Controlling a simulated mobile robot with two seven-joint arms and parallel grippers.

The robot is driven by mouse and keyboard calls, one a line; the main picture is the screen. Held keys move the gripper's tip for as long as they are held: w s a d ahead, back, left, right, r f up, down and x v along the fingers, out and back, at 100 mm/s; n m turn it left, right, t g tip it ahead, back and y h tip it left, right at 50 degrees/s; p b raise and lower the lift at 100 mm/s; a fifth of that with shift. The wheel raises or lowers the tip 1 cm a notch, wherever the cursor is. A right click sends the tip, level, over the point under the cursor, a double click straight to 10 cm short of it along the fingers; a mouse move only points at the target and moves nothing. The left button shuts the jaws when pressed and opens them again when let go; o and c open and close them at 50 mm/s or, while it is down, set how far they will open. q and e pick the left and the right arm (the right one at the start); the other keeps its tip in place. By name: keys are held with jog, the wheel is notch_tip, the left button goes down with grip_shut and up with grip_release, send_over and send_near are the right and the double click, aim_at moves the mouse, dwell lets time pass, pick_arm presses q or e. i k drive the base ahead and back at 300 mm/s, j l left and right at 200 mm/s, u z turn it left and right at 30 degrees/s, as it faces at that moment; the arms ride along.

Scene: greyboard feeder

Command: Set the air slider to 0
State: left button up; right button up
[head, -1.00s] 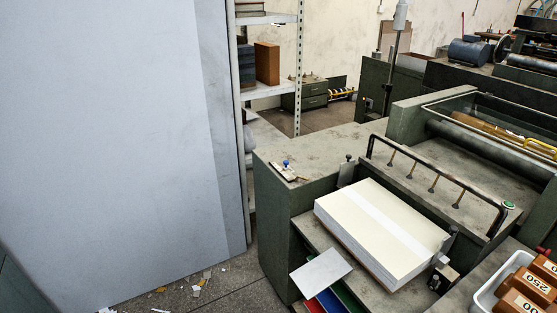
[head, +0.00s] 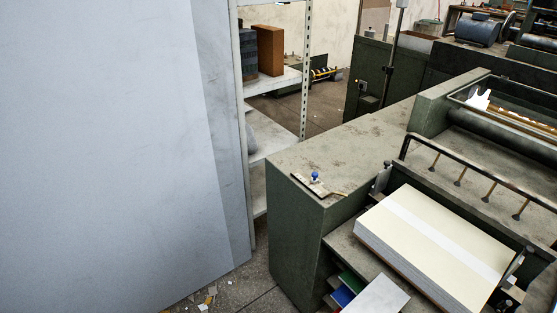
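The air slider (head: 315,178) is a small blue knob on a pale plate, set on the top of the green feeder housing (head: 340,150) near its front left corner. Its scale marks are too small to read, so I cannot tell its setting. Neither of my grippers shows in the head view.
A stack of cream board (head: 435,245) lies on the feeder, under a black bar with several suckers (head: 480,175). A grey sheet (head: 378,297) sticks out at the front. A large pale panel (head: 110,150) fills the left. A shelf rack (head: 272,85) stands behind. Scraps litter the floor (head: 207,298).

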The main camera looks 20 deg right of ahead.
aim_at(314, 175)
jog(key=i+j+z, duration=0.25)
jog(key=i+z, duration=0.15)
jog(key=i+j+z, duration=0.45)
jog(key=k+l, duration=0.1)
